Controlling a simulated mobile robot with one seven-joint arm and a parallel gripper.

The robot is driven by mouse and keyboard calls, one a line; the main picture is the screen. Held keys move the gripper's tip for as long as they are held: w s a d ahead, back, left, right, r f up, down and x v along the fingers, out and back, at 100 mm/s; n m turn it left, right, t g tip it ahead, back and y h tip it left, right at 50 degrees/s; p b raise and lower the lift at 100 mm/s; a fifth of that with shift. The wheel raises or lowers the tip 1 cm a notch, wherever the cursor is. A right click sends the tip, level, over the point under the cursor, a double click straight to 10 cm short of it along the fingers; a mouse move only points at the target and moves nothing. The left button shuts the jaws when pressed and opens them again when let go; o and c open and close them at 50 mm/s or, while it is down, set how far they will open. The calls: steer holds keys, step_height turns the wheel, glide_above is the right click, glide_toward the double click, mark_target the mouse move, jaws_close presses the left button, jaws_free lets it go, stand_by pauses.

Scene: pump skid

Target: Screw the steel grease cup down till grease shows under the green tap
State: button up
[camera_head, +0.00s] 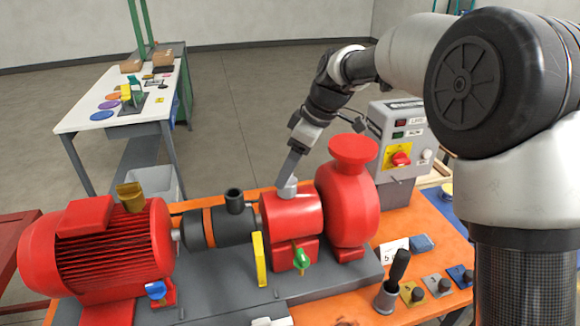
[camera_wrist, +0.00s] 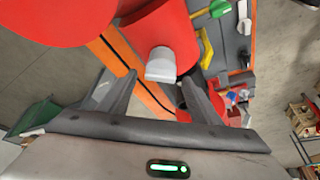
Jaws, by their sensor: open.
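The steel grease cup (camera_head: 287,187) stands on top of the red bearing housing (camera_head: 291,216) in the middle of the skid. It also shows in the wrist view (camera_wrist: 161,65), ahead of and between my two fingers. The green tap (camera_head: 301,259) is low on the front of the same housing; no grease can be made out under it at this size. My gripper (camera_head: 290,176) points down at the cup from above. In the wrist view its fingers (camera_wrist: 155,95) are apart with nothing between their tips; whether they touch the cup, I cannot tell.
The red pump casing (camera_head: 348,205) with its flange stands close right of the housing. A yellow upright plate (camera_head: 259,259) stands in front. A control box (camera_head: 398,140) is behind right.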

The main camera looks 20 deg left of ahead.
steer(key=shift+c, duration=0.2)
steer(key=c, duration=1)
steer(key=m+b, duration=0.1)
steer(key=m, duration=0.1)
steer(key=m+t+b, duration=0.1)
steer(key=m, duration=0.1)
steer(key=shift+s+h, duration=0.2)
steer(key=shift+h, duration=0.1)
steer(key=shift+a+m+t+h, duration=0.15)
steer(key=shift+m+t, duration=0.35)
steer(key=shift+m, duration=0.65)
steer(key=shift+m+t+h, duration=0.25)
steer(key=shift+m+t, duration=0.25)
steer(key=shift+m, duration=0.65)
steer(key=o, duration=1)
